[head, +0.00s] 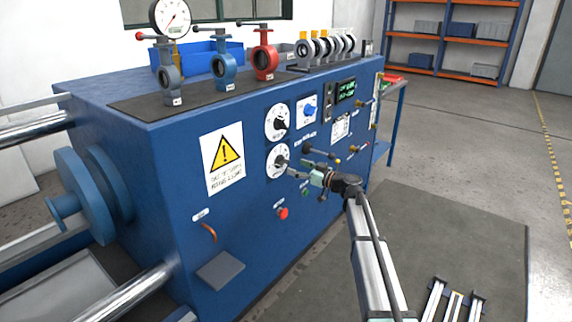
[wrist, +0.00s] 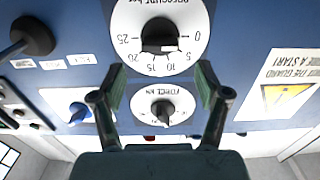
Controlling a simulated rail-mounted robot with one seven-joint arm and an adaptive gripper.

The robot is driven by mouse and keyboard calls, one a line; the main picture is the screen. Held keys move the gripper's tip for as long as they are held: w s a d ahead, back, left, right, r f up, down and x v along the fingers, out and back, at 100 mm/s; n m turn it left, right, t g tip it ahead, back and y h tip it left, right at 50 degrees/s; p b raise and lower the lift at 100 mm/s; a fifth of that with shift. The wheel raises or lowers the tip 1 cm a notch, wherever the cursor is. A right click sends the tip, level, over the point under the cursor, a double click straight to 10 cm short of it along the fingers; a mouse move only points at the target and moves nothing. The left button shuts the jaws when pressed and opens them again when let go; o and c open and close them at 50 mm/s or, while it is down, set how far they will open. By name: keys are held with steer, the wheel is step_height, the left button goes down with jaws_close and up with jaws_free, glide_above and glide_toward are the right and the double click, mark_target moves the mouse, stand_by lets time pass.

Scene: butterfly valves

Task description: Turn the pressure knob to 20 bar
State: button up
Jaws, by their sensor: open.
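The pressure knob (wrist: 157,36) is black and sits on a round white dial marked 0 to 25 in the wrist view, where the lettering is upside down. A small white mark shows on the knob; I cannot tell its exact reading. In the head view the pressure dial (head: 277,161) is the lower of two white dials on the blue machine. My gripper (wrist: 160,86) is open and empty, its fingers apart. In the wrist view its fingertips lie just below the knob, one to each side. In the head view my gripper (head: 306,174) is close in front of the panel, right of the dial.
A blue knob (head: 308,110), a black-handled lever (head: 318,152) and a red button (head: 282,213) are also on the panel.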

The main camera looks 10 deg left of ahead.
mark_target(286, 163)
steer(key=x, duration=0.6)
steer(key=c, duration=1.2)
